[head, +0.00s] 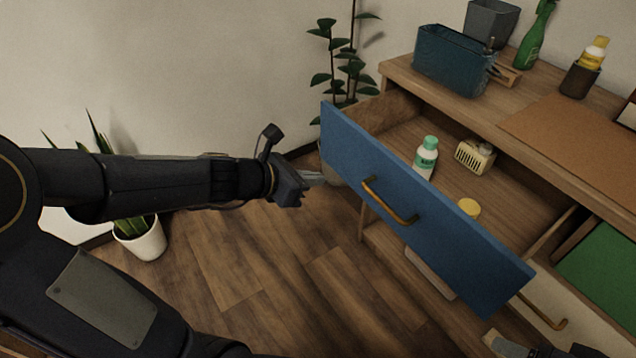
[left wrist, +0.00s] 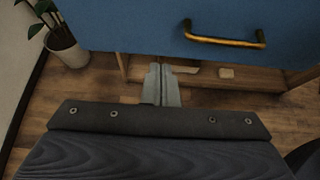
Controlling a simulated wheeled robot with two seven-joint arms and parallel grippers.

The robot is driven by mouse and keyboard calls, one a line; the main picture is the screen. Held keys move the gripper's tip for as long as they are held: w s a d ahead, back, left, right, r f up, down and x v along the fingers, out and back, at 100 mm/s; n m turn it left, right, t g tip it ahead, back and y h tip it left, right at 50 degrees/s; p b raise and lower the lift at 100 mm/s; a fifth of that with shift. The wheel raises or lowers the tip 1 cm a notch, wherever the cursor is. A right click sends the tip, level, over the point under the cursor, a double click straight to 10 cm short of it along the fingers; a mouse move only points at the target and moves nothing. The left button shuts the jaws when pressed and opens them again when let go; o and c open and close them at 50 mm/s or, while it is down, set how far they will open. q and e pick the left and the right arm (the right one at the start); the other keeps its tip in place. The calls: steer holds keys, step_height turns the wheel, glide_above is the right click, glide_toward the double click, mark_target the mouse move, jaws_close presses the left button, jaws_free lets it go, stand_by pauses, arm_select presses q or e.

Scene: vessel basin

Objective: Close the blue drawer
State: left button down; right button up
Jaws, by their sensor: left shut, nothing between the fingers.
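The blue drawer (head: 455,245) is pulled far out of the wooden cabinet, its inside showing. Its brass handle (head: 390,203) is on the blue front; the front and handle also show at the top of the left wrist view (left wrist: 228,41). My left gripper (head: 316,179) is shut and empty, just left of the blue front and apart from the handle. In the left wrist view its fingers (left wrist: 161,80) point toward the space below the front's lower edge; I cannot tell if they touch it. My right gripper (head: 497,342) shows only partly at the bottom edge, its jaws unclear.
In the drawer are a green-capped bottle (head: 426,158), a cream box-like item (head: 474,156) and a yellow-lidded item (head: 469,208). A blue bin (head: 450,60) stands on the cabinet top. Potted plants stand by the wall, one in a white pot (head: 143,240). Floor before the drawer is clear.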

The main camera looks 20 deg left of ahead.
mark_target(362, 171)
arm_select(q)
steer(key=b+x, duration=0.1)
steer(key=x, duration=0.2)
steer(key=b+x, duration=0.1)
steer(key=x, duration=0.2)
steer(key=r+b+x, duration=0.1)
steer(key=x, duration=0.2)
steer(key=shift+w+d+f, duration=0.2)
steer(key=shift+w+d, duration=0.2)
steer(key=shift+w, duration=0.1)
steer(key=shift+w+d, duration=0.4)
steer(key=shift+w, duration=0.2)
